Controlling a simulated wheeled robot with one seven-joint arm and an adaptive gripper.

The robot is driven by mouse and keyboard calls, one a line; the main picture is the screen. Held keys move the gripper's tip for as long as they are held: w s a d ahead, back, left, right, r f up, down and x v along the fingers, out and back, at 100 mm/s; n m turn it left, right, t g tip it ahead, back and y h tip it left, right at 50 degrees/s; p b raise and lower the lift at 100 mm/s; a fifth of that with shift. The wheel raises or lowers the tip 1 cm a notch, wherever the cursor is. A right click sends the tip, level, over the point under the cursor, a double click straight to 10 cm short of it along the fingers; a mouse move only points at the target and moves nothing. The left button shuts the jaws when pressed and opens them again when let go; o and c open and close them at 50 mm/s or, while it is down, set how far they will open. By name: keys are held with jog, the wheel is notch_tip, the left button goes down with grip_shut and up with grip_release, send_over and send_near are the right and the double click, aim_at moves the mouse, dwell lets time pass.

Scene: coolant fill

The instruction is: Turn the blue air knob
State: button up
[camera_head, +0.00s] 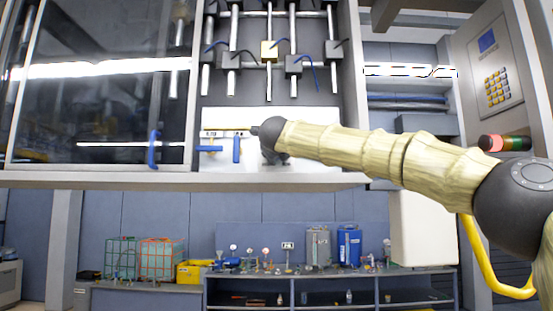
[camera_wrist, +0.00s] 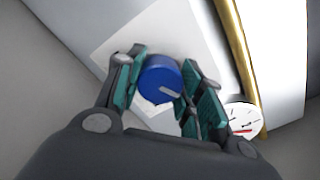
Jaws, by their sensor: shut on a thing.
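The blue air knob (camera_wrist: 160,80) is a round blue knob with a pale pointer line on its face, set on a white plate (camera_wrist: 110,50) in the wrist view. My gripper (camera_wrist: 165,88) has its teal-padded fingers on both sides of the knob and is shut on it. In the head view my gripper (camera_head: 268,150) is at the cabinet's white panel, at the end of my arm; the knob is hidden there behind my gripper and wrist.
A small dial gauge (camera_wrist: 243,118) sits right of the fingers, close to a brass-coloured strip (camera_wrist: 236,45). In the head view, blue handles (camera_head: 236,148) are left of my gripper. A sliding glass door (camera_head: 95,85) covers the cabinet's left side.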

jog(key=shift+d+r+m+b, duration=0.1)
jog(key=shift+m+b, duration=0.2)
jog(key=shift+m, duration=0.4)
jog(key=shift+r, duration=0.1)
jog(key=o, duration=1)
jog(key=shift+w, duration=0.1)
jog(key=shift+s+f, duration=0.2)
jog(key=s, duration=1.1)
jog(key=shift+s, duration=0.35)
